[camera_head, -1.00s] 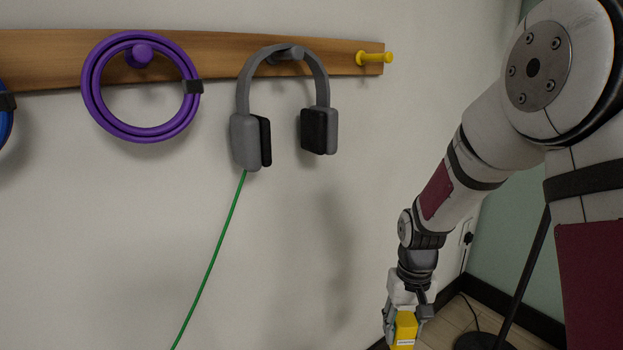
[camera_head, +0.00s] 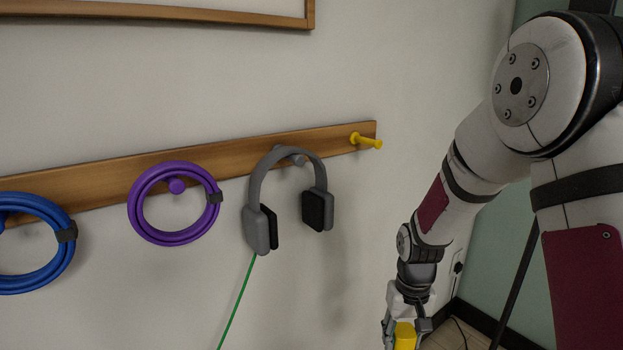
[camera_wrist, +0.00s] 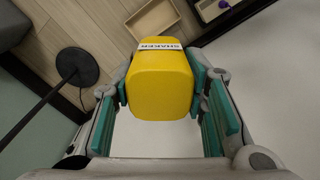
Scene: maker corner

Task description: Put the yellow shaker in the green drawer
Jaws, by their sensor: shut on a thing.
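The yellow shaker (camera_wrist: 160,85) is held between the teal-padded fingers of my gripper (camera_wrist: 160,92) in the wrist view. A white label across its far end reads "SHAKER". In the head view the shaker (camera_head: 404,336) shows at the bottom edge, partly cut off, in my gripper (camera_head: 405,330). My gripper is shut on it and holds it up beside the wall. I cannot make out a green drawer in either view.
A wooden peg rail (camera_head: 100,185) on the wall holds a blue coil (camera_head: 70,262), a purple coil (camera_head: 136,222) and grey headphones (camera_head: 257,230). Its yellow peg (camera_head: 366,140) is bare. An open tray (camera_wrist: 152,20) and a black stand base (camera_wrist: 78,66) are below, on or near the floor.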

